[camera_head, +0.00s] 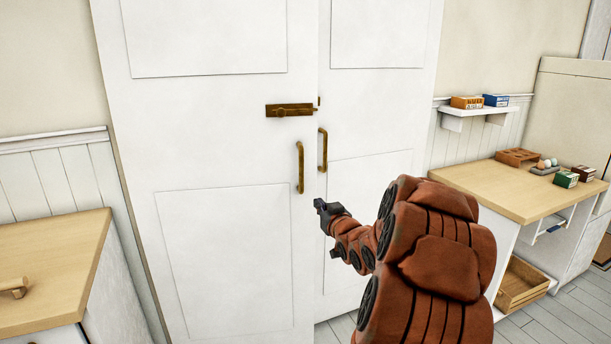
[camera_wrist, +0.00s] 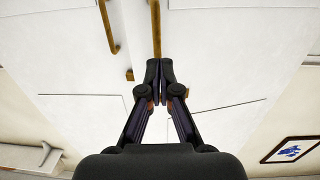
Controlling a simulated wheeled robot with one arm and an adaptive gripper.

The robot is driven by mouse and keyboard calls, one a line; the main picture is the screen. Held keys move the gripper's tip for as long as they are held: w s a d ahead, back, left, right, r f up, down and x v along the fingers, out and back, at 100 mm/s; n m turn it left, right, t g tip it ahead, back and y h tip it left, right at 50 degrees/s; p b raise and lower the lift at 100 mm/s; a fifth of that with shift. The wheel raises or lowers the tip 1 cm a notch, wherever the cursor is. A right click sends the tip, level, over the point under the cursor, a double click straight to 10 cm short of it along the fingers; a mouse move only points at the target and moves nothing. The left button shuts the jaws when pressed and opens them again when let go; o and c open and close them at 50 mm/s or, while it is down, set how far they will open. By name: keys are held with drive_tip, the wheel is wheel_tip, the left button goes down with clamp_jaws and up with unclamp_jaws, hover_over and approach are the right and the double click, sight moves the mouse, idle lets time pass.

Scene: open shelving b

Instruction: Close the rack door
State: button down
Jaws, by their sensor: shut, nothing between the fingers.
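The tall white rack has a left door (camera_head: 222,150) and a right door (camera_head: 362,120). The left door's meeting edge seems to stand a little forward of the right door, so it looks slightly ajar. Each door has a brass handle: the left handle (camera_head: 300,168) hangs lower in the picture than the right handle (camera_head: 322,150). A brass latch (camera_head: 289,110) is on the left door. My gripper (camera_head: 320,207) is below the handles, near the meeting edge. In the wrist view, its fingertips (camera_wrist: 159,76) are together and empty before the doors; contact cannot be told.
A wooden-topped counter (camera_head: 530,190) with small boxes stands at the right, under a small shelf (camera_head: 478,111). An open wooden drawer or crate (camera_head: 522,285) is below it. Another wooden-topped cabinet (camera_head: 50,260) stands at the left. Some floor (camera_head: 560,315) shows at lower right.

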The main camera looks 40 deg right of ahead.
sight(302, 179)
drive_tip(key=p+x, duration=0.1)
drive_tip(key=x, duration=0.3)
drive_tip(key=r+x, duration=0.1)
drive_tip(key=x, duration=0.4)
drive_tip(key=p+x, duration=0.1)
drive_tip(key=x, duration=0.4)
drive_tip(key=shift+s+d+r+p, duration=0.2)
drive_tip(key=shift+d+p, duration=0.1)
drive_tip(key=shift+d, duration=0.05)
